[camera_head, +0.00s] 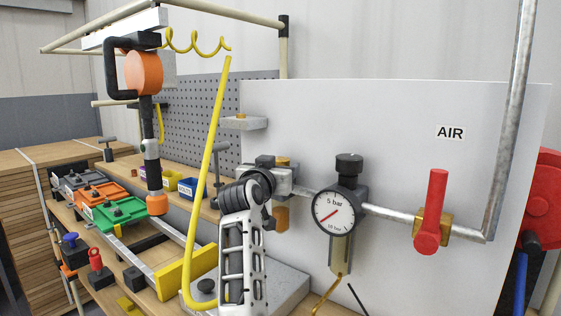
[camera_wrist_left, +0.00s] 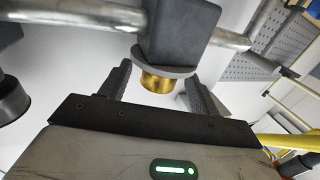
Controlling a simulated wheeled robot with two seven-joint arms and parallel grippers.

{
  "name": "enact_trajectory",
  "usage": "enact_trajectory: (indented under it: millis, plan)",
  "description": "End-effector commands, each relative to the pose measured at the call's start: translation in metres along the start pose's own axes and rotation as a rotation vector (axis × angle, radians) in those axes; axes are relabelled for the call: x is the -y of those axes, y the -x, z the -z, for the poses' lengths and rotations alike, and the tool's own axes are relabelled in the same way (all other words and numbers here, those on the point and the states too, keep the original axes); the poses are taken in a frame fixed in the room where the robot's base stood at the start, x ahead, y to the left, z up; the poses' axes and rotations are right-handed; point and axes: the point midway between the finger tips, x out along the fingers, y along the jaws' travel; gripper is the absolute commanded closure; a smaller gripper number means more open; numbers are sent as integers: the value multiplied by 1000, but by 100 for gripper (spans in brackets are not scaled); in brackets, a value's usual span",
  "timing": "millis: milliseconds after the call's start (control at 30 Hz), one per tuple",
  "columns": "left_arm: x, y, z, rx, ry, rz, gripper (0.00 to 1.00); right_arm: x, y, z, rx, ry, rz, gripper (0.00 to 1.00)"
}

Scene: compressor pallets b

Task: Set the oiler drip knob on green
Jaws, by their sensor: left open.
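The oiler hangs on the pipe in front of the white AIR panel, with a grey body (camera_head: 287,179) and an amber bowl (camera_head: 281,217). Its brass knob (camera_head: 283,161) is on top, partly behind my gripper. The left wrist view shows the brass knob (camera_wrist_left: 157,82) under a grey collar (camera_wrist_left: 165,56), between my fingers. My left gripper (camera_head: 267,163) is at the knob, and the wrist view shows its jaws (camera_wrist_left: 158,72) open, one finger on each side with gaps. A green mark on the knob or collar cannot be made out. My right gripper is not in view.
A regulator with a gauge (camera_head: 335,210) and black top knob (camera_head: 349,163) stands right of the oiler. A red-handled valve (camera_head: 431,212) is farther right. A yellow hose (camera_head: 207,150) hangs left of my arm. Coloured trays (camera_head: 121,216) stand on the bench at left.

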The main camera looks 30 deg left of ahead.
Motion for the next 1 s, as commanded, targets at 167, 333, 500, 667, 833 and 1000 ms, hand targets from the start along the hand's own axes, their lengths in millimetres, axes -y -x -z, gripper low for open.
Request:
enact_trajectory:
  millis: [167, 333, 500, 667, 833, 1000]
  plan:
    - [0, -18, 1, 0, 2, 0, 38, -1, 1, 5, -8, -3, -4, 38]
    - [0, -22, 0, -1, 1, 0, 38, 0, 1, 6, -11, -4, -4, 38]
    - [0, -22, 0, -1, 0, 0, 38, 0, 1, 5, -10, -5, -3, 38]
    - [0, -22, 0, -1, 0, 0, 71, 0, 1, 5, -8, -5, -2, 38]
    - [0, -22, 0, -1, 0, 0, 82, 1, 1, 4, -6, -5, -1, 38]
    - [1, -22, 0, -1, -2, -19, 82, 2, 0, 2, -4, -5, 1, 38]
